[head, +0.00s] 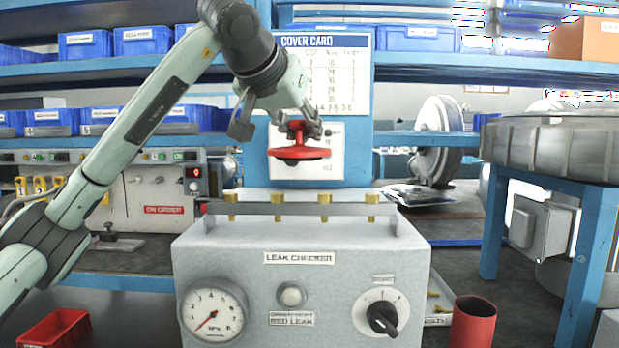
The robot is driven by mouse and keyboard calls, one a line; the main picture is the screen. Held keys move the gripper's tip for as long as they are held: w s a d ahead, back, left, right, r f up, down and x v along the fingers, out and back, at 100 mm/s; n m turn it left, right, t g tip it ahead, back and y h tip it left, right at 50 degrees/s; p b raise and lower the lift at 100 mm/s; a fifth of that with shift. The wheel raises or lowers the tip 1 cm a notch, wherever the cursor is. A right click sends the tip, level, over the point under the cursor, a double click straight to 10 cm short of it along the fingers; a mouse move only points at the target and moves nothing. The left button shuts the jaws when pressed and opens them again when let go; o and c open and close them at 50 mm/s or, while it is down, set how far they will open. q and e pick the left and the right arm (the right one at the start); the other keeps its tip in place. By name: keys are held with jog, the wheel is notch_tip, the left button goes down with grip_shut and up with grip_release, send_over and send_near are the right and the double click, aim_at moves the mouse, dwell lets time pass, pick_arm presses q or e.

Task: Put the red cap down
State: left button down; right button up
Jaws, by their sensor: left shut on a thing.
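The red cap (299,152) is a round disc with a raised knob on top. My left gripper (297,128) points down and is shut on the knob. It holds the cap in the air above the back of the grey leak checker box (300,236), in front of a white panel. The cap looks roughly level. The box carries a rail with several brass fittings (278,198), which show below the cap. My right gripper is not in view.
A gauge (212,310) and a black knob (383,318) are on the box front. A red cylinder (473,322) stands right of the box, and a red bin (53,328) lies at the lower left. Blue shelves with bins run behind. A blue-legged stand (543,180) is at right.

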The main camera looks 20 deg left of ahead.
pick_arm(q)
jog(key=x, duration=0.3)
jog(key=a+x, duration=0.1)
jog(key=x, duration=0.3)
jog(key=shift+a+r, duration=0.1)
jog(key=shift+a, duration=0.1)
jog(key=shift+w+f, duration=0.2)
notch_tip(320, 180, down, 3)
jog(key=shift+f, duration=0.4)
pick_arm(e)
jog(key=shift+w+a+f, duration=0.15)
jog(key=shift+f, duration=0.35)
pick_arm(q)
jog(key=shift+f, duration=0.1)
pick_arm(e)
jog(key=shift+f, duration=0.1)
pick_arm(q)
jog(key=shift+f, duration=0.1)
